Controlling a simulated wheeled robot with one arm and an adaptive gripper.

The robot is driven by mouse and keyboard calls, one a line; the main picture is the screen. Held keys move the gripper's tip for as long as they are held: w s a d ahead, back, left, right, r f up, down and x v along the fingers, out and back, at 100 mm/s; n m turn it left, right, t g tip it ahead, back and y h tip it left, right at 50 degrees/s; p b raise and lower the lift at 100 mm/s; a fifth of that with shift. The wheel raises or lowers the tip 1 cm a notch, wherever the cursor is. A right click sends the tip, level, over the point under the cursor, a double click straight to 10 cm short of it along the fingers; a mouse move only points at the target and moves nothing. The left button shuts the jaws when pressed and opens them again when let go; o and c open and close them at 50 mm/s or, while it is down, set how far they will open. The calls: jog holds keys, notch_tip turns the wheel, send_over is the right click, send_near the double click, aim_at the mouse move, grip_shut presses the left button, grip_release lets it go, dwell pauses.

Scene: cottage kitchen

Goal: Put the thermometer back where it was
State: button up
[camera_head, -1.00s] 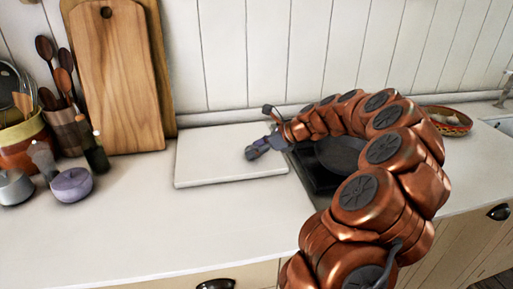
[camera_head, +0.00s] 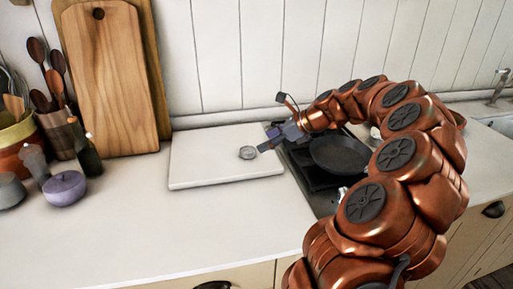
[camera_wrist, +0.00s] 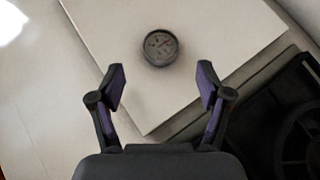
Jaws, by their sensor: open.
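The thermometer (camera_head: 247,153) is a small round grey dial lying on the white board (camera_head: 205,172), near the board's right side. In the wrist view the thermometer (camera_wrist: 159,47) lies face up beyond my fingertips, roughly centred between them and not touching them. My gripper (camera_head: 265,147) is open and empty, just to the right of the thermometer in the head view. In the wrist view my gripper (camera_wrist: 161,84) shows both purple-padded fingers spread apart over the near edge of the white board (camera_wrist: 220,30).
A black stove with a dark pan (camera_head: 340,154) lies right of the board, below my arm. Wooden cutting boards (camera_head: 112,80) lean on the wall behind. A purple pot (camera_head: 64,188), bottles (camera_head: 84,150) and a utensil crock (camera_head: 22,145) stand at left. The front counter is clear.

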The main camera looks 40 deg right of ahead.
jog(key=shift+v, duration=2.55)
jog(key=s+a+f+n+g, duration=0.1)
jog(key=s+a+n+g, duration=0.2)
jog(key=a+n, duration=0.7)
jog(key=s+a+f+n+g, duration=0.1)
jog(key=s+a+n+g, duration=0.25)
jog(key=a, duration=1.25)
jog(key=s+a+f+n, duration=0.1)
jog(key=s+a+n, duration=0.1)
jog(key=s, duration=0.1)
jog(key=s+a+f+n+g+h, duration=0.1)
jog(key=s+f+n, duration=0.1)
jog(key=s+n, duration=0.1)
jog(key=s+a+f+n+g+h, duration=0.1)
jog(key=s+a+n, duration=0.1)
jog(key=s+n, duration=0.1)
jog(key=shift+s+a+f, duration=0.25)
jog(key=shift+s+a, duration=0.05)
jog(key=shift+s, duration=0.1)
jog(key=s+d+f+n+g+h, duration=0.1)
jog(key=s+f+n+h, duration=0.3)
jog(key=s+n, duration=0.4)
jog(key=s+f+g, duration=0.1)
jog(key=s, duration=0.4)
jog(key=shift+d, duration=0.3)
jog(key=shift+f, duration=0.1)
notch_tip(320, 180, up, 8)
jog(key=p, duration=0.7)
